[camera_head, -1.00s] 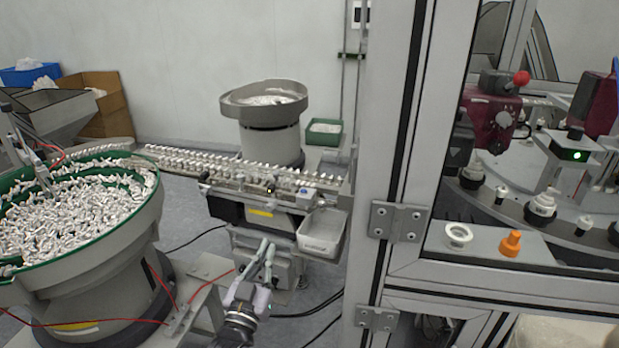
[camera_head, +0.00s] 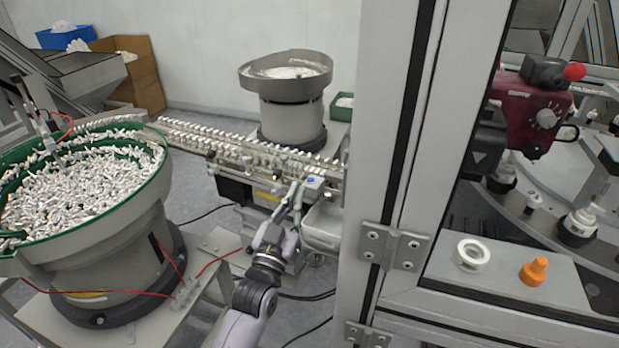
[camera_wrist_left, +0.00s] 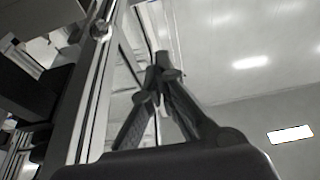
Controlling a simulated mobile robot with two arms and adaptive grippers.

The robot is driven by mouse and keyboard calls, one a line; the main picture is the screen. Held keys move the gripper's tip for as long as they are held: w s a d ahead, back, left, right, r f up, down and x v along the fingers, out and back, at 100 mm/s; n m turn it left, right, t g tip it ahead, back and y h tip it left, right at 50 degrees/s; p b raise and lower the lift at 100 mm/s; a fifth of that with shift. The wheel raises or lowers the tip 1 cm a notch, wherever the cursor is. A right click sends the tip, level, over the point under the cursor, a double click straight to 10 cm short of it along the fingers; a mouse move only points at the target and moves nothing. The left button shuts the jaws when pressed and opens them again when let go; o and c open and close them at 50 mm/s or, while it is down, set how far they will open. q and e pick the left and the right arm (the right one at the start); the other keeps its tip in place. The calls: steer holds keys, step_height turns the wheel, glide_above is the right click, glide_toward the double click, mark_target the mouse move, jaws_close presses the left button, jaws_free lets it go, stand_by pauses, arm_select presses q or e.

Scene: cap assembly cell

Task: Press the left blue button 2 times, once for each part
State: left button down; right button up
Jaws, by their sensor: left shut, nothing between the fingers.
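A small blue button (camera_head: 310,179) sits on a box at the front of the conveyor, near its right end. It is small in the head view, and I see no second blue button. My left gripper (camera_head: 297,188) points up and away, with its fingertips just left of the button. I cannot tell if they touch it. The fingers are shut and empty; the tips also meet in the left wrist view (camera_wrist_left: 161,68), where the button does not show. My right gripper is not in view.
The conveyor (camera_head: 235,147) carries rows of white parts beside the round feeder (camera_head: 290,109). A large green-rimmed bowl (camera_head: 120,225) stands left. A grey bin (camera_head: 322,228) is just right of my gripper. The machine frame post (camera_head: 385,130) closes off the right.

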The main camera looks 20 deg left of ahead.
mark_target(309, 180)
arm_select(q)
steer(key=p+x, duration=0.3)
steer(key=x, duration=0.6)
steer(key=shift+r, duration=0.25)
steer(key=f, duration=0.4)
steer(key=shift+s+f+p, duration=0.25)
steer(key=shift+s+p, duration=0.05)
steer(key=shift+p, duration=0.1)
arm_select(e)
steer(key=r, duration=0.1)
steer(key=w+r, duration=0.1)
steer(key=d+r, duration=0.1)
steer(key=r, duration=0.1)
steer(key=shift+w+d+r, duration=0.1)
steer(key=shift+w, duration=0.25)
arm_select(q)
steer(key=shift+w, duration=0.1)
